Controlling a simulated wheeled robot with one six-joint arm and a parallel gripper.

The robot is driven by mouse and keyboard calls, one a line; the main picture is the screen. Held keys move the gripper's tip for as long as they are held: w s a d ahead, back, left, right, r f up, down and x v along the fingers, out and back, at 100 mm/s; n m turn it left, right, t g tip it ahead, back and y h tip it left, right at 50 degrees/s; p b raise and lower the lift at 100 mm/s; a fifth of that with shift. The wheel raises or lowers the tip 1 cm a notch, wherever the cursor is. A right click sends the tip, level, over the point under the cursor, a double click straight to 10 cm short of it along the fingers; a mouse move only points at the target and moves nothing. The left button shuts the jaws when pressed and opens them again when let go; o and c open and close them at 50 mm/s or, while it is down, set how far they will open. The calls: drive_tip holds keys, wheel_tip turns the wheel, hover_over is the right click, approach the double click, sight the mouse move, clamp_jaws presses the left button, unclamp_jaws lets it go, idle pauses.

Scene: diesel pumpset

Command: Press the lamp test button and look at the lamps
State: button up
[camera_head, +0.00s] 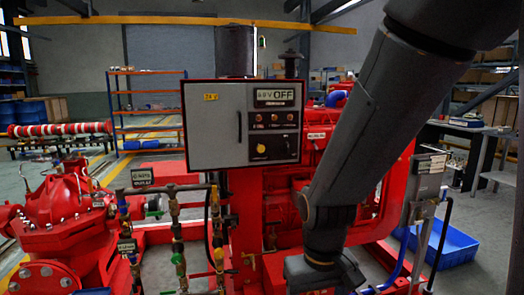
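The grey control panel (215,135) is mounted upright on the red pumpset in the middle of the head view. Lower down are a yellow round knob or button (261,148) and a dark switch (287,147). The labels are too small to read, so I cannot tell which is the lamp test button. My arm hangs right of the panel; my gripper is not visible.
A red pump (60,225) stands at left, with valved pipes (178,235) below the panel. Red engine parts (385,185) lie behind my arm. A grey box on a post (427,178) and a blue tray (450,245) are at right. Space directly before the panel looks open.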

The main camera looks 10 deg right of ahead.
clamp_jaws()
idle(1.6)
